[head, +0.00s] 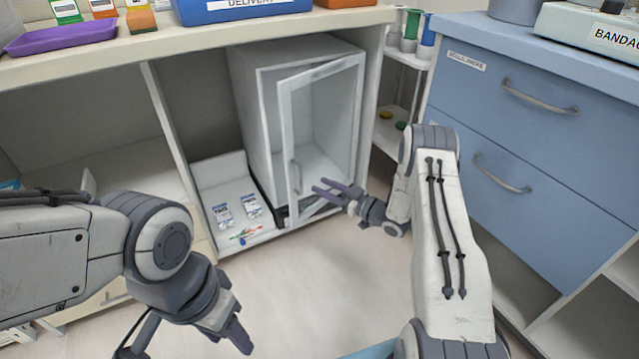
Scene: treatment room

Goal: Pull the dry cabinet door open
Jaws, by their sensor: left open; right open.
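The dry cabinet (246,110) is a white box in the bay under the counter. Its glazed, white-framed door (287,130) stands partly open, its left edge swung out from the box and its right side at the hinge. A small upright handle (296,177) is on the door's left side. My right gripper (320,188) is open and empty, its fingers pointing left in front of the lower door, just right of the handle. I cannot tell whether it touches the door. My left gripper (238,341) is low at the front, open and away from the cabinet.
Packets (223,213) and small coloured items lie on a white tray left of the cabinet. Blue drawers (525,125) stand to the right, close to my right arm. The counter above holds a blue bin (240,8) and a purple tray (55,34). Floor (310,280) before the cabinet is clear.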

